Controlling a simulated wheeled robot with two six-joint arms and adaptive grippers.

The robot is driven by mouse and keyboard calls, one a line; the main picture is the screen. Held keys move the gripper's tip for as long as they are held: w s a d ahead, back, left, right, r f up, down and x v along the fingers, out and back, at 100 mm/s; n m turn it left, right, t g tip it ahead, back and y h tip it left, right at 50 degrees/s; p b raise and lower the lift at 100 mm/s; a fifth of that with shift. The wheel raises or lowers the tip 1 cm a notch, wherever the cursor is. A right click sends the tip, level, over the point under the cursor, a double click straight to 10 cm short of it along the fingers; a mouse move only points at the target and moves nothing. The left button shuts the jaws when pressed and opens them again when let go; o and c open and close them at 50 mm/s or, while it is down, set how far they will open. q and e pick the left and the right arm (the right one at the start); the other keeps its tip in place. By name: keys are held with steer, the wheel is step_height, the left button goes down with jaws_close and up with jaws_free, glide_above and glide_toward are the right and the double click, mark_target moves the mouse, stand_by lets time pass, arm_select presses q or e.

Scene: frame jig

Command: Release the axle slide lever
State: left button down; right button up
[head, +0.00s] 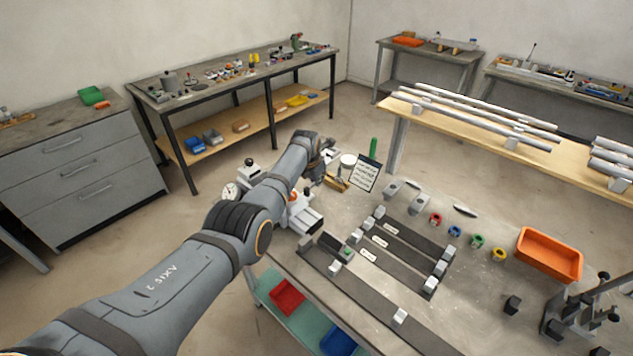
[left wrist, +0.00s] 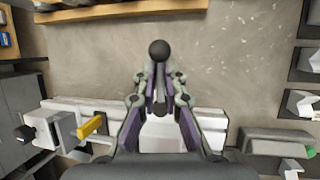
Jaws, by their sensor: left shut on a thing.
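The axle slide lever shows in the left wrist view as a dark stem with a round black knob (left wrist: 159,49). My left gripper (left wrist: 160,80) is closed around the stem, and the knob stands out beyond its fingertips. Below the fingers lies a pale slide body (left wrist: 210,125) with a yellow part (left wrist: 91,127) at its left. In the head view my left gripper (head: 318,168) is at the far left end of the bench, mostly hidden by my arm, and the lever cannot be made out there. My right gripper is in neither view.
The bench holds dark rails with grey blocks (head: 400,317), several coloured rings (head: 455,231), an orange tray (head: 549,256) and a dark clamp-like fixture (head: 580,310). A white dial (head: 230,192) and a card (head: 365,174) stand near my left arm.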

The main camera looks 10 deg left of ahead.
arm_select(q)
steer(key=shift+w+r, duration=0.15)
steer(key=shift+r, duration=0.05)
stand_by(0.3)
steer(key=c, duration=1.7)
jaws_free()
steer(key=v, duration=1.2)
steer(key=shift+f, duration=0.15)
